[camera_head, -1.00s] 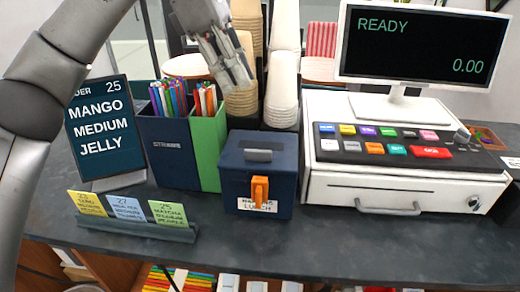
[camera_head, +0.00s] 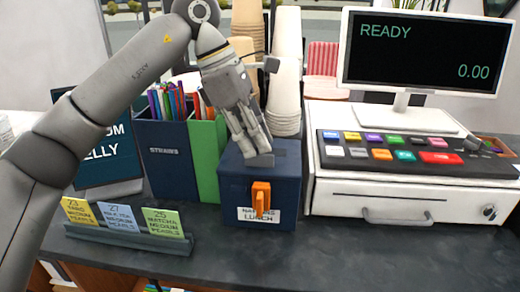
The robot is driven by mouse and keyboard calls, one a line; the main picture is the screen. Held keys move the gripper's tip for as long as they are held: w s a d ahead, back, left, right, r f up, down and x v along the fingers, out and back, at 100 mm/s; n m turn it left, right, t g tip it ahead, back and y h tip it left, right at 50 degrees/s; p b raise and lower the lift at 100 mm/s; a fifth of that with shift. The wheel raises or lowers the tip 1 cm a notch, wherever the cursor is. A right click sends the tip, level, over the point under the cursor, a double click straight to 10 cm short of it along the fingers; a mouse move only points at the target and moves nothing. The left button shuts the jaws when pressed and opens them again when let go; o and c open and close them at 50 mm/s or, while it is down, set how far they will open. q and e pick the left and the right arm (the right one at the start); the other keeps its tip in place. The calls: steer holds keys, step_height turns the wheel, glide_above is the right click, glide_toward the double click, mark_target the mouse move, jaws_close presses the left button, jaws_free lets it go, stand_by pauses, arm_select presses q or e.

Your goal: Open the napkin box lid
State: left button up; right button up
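The napkin box (camera_head: 229,192) is a dark blue box with a label on its front, standing on the dark counter. Its lid is down, with a grey handle (camera_head: 262,161) on top. An orange piece (camera_head: 261,198) sits on its front face. My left gripper (camera_head: 256,147) points down at the lid, its fingertips at the handle and partly covering it. Its fingers overlap from this angle, so I cannot tell whether they are apart or closed, or touch the handle. My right gripper is not in view.
A straw holder (camera_head: 166,160) with a green section (camera_head: 207,160) stands close left of the box. A cash register (camera_head: 400,185) stands close right. Stacked cups (camera_head: 285,75) are behind. A card rack (camera_head: 130,235) is at front left. The counter in front is clear.

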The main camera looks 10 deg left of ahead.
mark_target(262, 157)
arm_select(q)
steer(key=shift+x, duration=1.4)
steer(key=shift+c, duration=0.4)
jaws_close()
